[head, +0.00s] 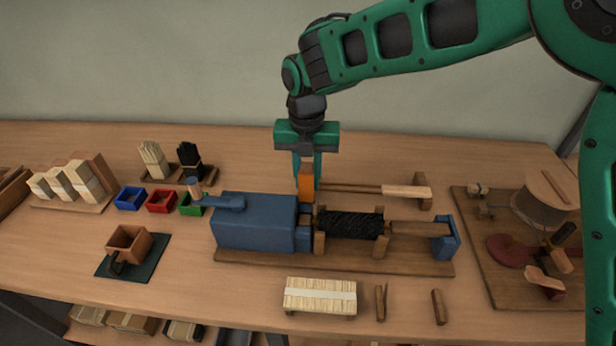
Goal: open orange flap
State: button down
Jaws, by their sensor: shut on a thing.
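The orange flap (305,184) stands upright at the right end of the blue machine housing (255,221). My gripper (306,170) points straight down over it, with its fingers shut on the flap's upper part. The fingers hide part of the flap, and its lower edge meets the blue block beside the housing. To the right of the flap, a black bristle roll (349,224) lies between wooden supports.
Blue (131,198), red (161,201) and green (191,204) boxes stand further left. A bundle of pale sticks (320,296) lies in front. A board with a large spool (543,204) is at the right.

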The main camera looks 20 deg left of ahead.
jog(key=shift+w+r, duration=0.1)
jog(key=shift+w, duration=0.1)
jog(key=c, duration=1.5)
grip_release()
jog(key=shift+s, duration=0.1)
notch_tip(320, 180, up, 11)
jog(key=shift+s+f, duration=0.15)
jog(key=shift+f, duration=0.05)
jog(key=shift+c, duration=0.3)
